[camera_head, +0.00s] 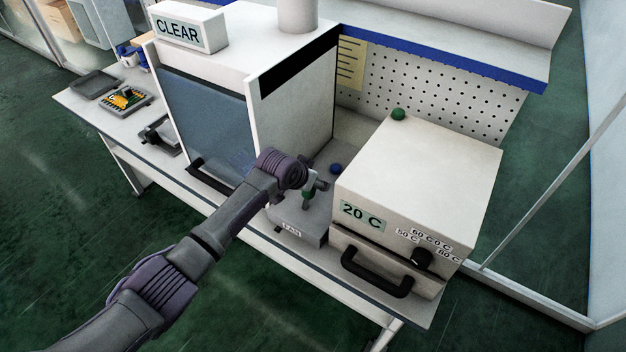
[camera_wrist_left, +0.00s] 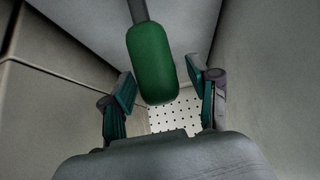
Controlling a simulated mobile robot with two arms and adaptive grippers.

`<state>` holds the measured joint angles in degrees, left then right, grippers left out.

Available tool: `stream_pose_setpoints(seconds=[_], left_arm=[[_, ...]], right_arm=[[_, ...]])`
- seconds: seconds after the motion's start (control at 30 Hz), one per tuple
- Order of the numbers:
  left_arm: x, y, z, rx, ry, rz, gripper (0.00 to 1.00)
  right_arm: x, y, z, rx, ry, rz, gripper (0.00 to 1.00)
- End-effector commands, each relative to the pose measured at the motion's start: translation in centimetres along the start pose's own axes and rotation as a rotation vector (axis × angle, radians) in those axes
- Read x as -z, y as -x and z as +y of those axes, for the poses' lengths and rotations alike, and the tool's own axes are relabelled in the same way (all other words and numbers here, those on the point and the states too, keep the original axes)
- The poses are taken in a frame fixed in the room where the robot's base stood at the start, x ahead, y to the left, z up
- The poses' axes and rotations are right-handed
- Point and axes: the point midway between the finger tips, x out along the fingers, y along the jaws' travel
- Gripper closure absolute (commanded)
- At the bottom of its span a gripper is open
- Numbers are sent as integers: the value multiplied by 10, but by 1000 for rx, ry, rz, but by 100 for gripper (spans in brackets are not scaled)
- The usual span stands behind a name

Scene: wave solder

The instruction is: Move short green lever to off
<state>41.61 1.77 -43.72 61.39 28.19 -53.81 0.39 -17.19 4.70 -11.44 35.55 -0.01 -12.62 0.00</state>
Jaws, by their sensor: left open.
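The short green lever (camera_wrist_left: 152,62) has a rounded green grip on a thin grey shaft. In the left wrist view it stands between the two open fingers of my left gripper (camera_wrist_left: 160,82), with gaps seen on both sides. In the head view the lever (camera_head: 306,199) is at the grey box labelled FAN (camera_head: 291,228), partly covered by my left gripper (camera_head: 314,187). Whether a finger touches the grip cannot be told. My right gripper is not in view.
A white oven (camera_head: 419,185) with a "20 C" label, black handle and dial stands right of the FAN box. A tall white cabinet (camera_head: 295,110) with a CLEAR sign (camera_head: 188,27) stands left. A blue knob (camera_head: 336,168) is behind the lever, before a pegboard (camera_head: 430,90).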

Motion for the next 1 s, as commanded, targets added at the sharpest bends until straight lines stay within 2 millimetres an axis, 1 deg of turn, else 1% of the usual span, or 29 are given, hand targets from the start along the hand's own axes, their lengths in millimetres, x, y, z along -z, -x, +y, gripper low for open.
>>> stream_pose_setpoints(seconds=[0.17, 0.27, 0.33, 0.47, 0.7, 0.8, 0.9, 1.0], left_arm=[[0, 2, 0, 0, 0, 0, 40], [0, 8, 0, -1, 0, 2, 40], [0, 15, 0, -1, -1, 2, 40], [0, 36, 0, 1, -2, 3, 40], [0, 82, -1, 0, -1, 3, 40], [0, 98, 0, 0, -1, 2, 40], [0, 110, 0, 0, -1, 1, 40], [0, 117, 0, 0, 0, 0, 40]], right_arm=[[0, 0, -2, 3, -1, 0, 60], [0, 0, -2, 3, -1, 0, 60], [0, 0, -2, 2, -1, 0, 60], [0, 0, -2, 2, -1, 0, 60], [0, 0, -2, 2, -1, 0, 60], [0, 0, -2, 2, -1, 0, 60], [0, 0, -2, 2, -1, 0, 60], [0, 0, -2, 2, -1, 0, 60]])
